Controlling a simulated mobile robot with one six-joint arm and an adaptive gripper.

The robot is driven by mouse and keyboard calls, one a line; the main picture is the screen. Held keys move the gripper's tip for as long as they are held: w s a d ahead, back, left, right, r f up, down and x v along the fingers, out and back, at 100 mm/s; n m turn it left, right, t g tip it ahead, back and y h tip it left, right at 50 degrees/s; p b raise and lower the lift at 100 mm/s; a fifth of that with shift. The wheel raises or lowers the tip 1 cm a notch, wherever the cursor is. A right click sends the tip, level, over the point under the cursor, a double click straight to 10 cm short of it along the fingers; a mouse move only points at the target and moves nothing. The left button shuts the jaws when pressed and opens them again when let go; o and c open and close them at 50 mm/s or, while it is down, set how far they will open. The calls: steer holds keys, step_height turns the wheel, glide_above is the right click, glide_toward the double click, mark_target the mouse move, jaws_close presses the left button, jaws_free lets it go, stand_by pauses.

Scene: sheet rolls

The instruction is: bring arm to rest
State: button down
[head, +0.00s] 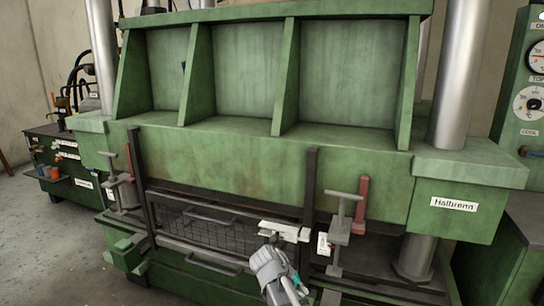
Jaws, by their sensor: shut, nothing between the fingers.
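My gripper (265,254) is at the bottom centre of the head view, at the end of my grey arm that rises from the lower edge. It is shut and empty.
The large green press (255,160) fills the view, with steel columns (460,75) at both sides. A mesh guard (215,228) with handles is left of my gripper. A clamp (340,232) and red bar stand to the right. Gauges (530,100) are at far right. Bare floor (35,235) shows at left.

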steer(key=s+d+f+m+g+y, duration=0.2)
steer(key=s+d+f+m+y, duration=0.15)
steer(key=s+d+y, duration=0.6)
step_height(320, 180, up, 27)
steer(key=s+a+h+p, duration=0.1)
steer(key=h+p, duration=0.1)
steer(key=p, duration=2.5)
steer(key=shift+a+f+n, duration=0.2)
steer(key=shift+a+n, duration=0.15)
steer(key=shift+a, duration=0.05)
